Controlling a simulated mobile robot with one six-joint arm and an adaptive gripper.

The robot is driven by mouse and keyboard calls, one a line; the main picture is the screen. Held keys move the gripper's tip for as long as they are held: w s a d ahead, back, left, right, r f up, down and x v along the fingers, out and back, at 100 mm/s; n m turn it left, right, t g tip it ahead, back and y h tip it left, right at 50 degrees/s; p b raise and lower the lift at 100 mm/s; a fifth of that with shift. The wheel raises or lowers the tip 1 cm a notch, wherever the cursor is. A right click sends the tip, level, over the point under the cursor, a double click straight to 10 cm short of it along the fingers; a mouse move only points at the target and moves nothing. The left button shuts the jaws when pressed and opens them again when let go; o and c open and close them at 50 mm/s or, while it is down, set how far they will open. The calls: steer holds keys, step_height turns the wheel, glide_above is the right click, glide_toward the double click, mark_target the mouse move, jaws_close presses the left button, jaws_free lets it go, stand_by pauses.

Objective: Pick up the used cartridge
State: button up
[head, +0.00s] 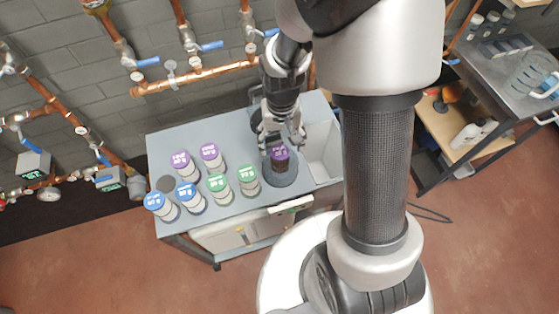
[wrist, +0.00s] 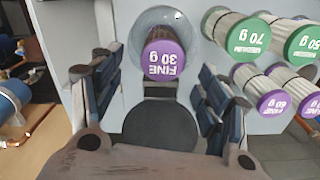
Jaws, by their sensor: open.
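A purple-capped cartridge with a dark brownish body (head: 280,159) stands in a round grey-blue housing (head: 291,179) on the bench. In the wrist view the cartridge cap (wrist: 164,62) reads "FINE 30 g", upside down, and the housing's rim (wrist: 190,25) surrounds its far end. Its browner body sets it apart from the pale cartridges nearby. My gripper (head: 281,141) is just above and behind the cartridge in the head view. In the wrist view its open fingers (wrist: 158,82) stand left and right of the cap, with nothing gripped. Contact with the cartridge cannot be told.
Several pale cartridges with purple (head: 209,152), green (head: 217,182) and blue (head: 186,190) caps stand left on the bench (head: 160,145). A dark disc (wrist: 160,125) lies by the housing. A grey bin (head: 325,150) is at right. Copper pipes (head: 200,76) run behind.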

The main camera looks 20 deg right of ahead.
mark_target(280, 152)
step_height(280, 152, down, 7)
steer(key=b, duration=0.2)
steer(key=shift+s+a+f+b, duration=0.1)
steer(key=shift+a+f+b, duration=0.05)
steer(key=shift+b, duration=0.2)
steer(key=c, duration=1.2)
